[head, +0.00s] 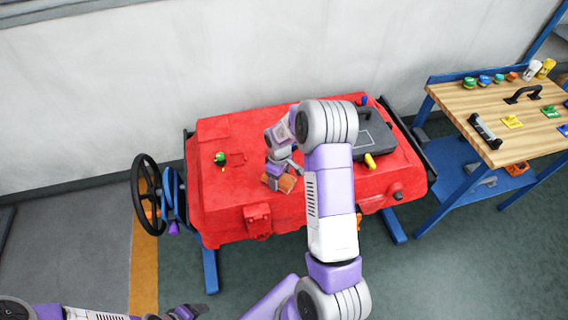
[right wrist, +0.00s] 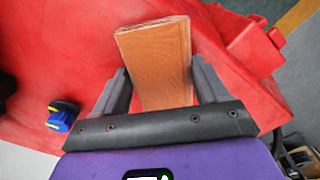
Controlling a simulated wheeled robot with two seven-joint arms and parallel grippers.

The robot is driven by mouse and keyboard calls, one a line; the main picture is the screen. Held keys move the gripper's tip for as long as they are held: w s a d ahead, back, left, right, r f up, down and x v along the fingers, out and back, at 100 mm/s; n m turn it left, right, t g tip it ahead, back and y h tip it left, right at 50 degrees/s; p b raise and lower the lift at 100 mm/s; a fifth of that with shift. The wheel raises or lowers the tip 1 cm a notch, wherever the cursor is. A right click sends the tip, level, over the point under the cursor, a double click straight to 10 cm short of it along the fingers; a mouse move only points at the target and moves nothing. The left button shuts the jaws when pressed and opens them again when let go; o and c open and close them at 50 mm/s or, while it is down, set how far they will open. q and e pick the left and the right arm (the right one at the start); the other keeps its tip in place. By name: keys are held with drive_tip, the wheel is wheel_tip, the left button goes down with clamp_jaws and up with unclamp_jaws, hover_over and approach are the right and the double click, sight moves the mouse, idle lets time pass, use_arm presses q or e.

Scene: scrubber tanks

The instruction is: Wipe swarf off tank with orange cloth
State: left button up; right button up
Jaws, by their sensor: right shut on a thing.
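The red tank (head: 225,200) stands on blue legs in the middle of the head view. My right gripper (head: 279,173) reaches down over its top, left of the middle, and is shut on the orange-brown cloth (head: 288,184). In the right wrist view the cloth (right wrist: 155,60) looks like a flat folded block between the two grey fingers, over the red surface. I cannot tell whether it touches the tank. No swarf can be made out clearly. Part of the tank top is hidden by my right arm. My left gripper (head: 178,313) is at the bottom edge, partly cut off.
A dark lid (head: 372,139) and a yellow piece (head: 369,160) are on the tank's right side. A small green knob (head: 220,158) is on its left. A black handwheel (head: 148,195) sticks out left. A workbench (head: 478,101) with tools stands right.

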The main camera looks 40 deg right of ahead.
drive_tip(key=shift+s+d+r+p, duration=0.15)
drive_tip(key=shift+r+p, duration=0.15)
drive_tip(key=shift+p, duration=0.05)
wheel_tip(320, 180, up, 2)
drive_tip(key=shift+r, duration=0.1)
drive_tip(key=shift+r+p, duration=0.6)
drive_tip(key=shift+p, duration=0.2)
drive_tip(key=shift+r+p, duration=1.45)
drive_tip(key=shift+r, duration=0.7)
